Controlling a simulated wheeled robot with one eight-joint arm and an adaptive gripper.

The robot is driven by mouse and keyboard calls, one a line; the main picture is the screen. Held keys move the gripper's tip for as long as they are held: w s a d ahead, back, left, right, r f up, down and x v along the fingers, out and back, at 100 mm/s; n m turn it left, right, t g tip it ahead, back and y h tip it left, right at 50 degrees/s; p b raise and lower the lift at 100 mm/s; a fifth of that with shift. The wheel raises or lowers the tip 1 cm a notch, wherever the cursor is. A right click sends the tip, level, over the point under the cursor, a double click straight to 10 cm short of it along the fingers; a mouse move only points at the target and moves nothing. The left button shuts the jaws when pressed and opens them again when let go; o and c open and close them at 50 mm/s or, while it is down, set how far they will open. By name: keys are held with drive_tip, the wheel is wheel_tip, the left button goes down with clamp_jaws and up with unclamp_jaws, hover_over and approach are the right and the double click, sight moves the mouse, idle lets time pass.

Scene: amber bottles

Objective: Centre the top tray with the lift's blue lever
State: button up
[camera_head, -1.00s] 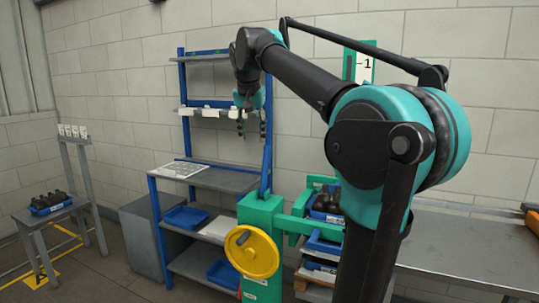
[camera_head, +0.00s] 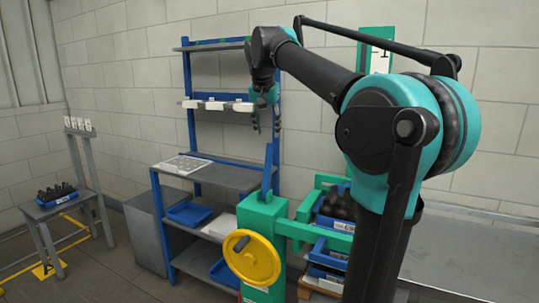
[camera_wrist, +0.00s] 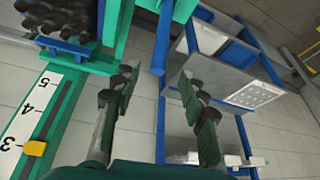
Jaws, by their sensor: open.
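The green lift (camera_head: 263,222) has an upright blue lever (camera_head: 268,172) on top and a yellow handwheel (camera_head: 251,257) on its front. The lever's end also shows in the wrist view (camera_wrist: 161,45), near the gap between my fingers. My gripper (camera_head: 266,126) is open and empty, pointing down just above the lever's tip. In the wrist view my gripper (camera_wrist: 157,84) has both fingers apart. The top tray (camera_head: 325,221) is blue, holds dark bottles (camera_head: 340,206) and sits by the green frame. Its blue edge shows in the wrist view (camera_wrist: 62,46), and my arm hides part of it.
A green scale (camera_wrist: 42,105) with a yellow pointer (camera_wrist: 35,148) is close on the left in the wrist view. A lower blue tray (camera_head: 327,256) lies below the top one. A blue-post rack (camera_head: 215,178) stands behind the lift. A grey bench (camera_head: 470,245) is at right.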

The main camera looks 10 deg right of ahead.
sight(269, 149)
drive_tip(key=x, duration=1.1)
clamp_jaws()
